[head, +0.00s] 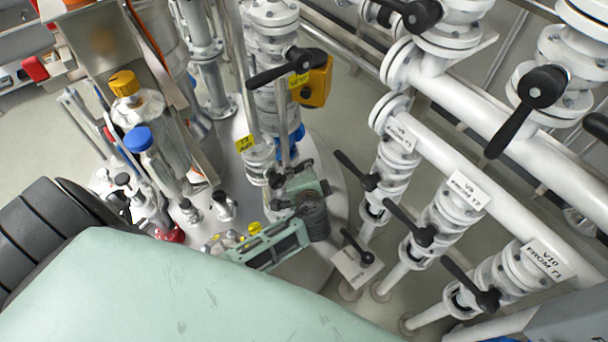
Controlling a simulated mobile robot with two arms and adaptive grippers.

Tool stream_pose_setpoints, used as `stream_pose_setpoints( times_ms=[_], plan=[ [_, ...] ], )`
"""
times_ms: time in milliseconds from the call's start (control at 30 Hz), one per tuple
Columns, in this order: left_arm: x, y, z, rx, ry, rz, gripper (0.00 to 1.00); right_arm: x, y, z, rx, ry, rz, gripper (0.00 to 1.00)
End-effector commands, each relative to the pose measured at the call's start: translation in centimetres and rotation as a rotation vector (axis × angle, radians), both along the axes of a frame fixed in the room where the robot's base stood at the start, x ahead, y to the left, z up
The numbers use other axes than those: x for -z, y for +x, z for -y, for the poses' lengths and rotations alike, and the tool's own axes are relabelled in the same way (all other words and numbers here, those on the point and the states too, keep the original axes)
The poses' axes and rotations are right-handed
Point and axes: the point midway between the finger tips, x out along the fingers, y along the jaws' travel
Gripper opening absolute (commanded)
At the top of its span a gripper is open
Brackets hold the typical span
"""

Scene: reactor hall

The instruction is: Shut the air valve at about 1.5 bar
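A yellow tag (245,143), its small print hard to read but perhaps ending in "AIR", hangs by a thin vertical pipe left of the central valve column. The valve it marks is not clearly visible. A black lever (287,67) on that column points to the left, with another yellow tag (299,79) by it. My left gripper (287,175) is low at the column's foot, near a blue part (291,134). Its fingertips are small and partly hidden, so its opening and any contact are unclear. No readable pressure gauge shows. My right gripper is not in view.
White pipes with black-levered valves fill the right side, labelled V9 FROM T2 (468,190) and V10 FROM T1 (547,260). A yellow box (314,84) sits beside the upper lever.

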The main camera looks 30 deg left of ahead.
Motion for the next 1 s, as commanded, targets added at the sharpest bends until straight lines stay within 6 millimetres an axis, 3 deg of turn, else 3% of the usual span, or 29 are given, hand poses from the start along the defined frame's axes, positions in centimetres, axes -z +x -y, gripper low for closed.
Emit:
stream_pose_setpoints(
  times_ms=[200, 400, 1000],
  plan=[
    [-2.3, -3.2, 2.7, 0.002, -0.005, -0.002, 0.25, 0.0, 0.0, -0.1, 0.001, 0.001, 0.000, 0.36],
    [-3.6, -5.0, 4.1, 0.002, -0.002, -0.003, 0.25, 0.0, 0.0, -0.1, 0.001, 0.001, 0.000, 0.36],
    [-4.0, -5.4, 4.4, 0.001, -0.001, -0.003, 0.25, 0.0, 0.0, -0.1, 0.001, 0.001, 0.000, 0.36]
  ],
)
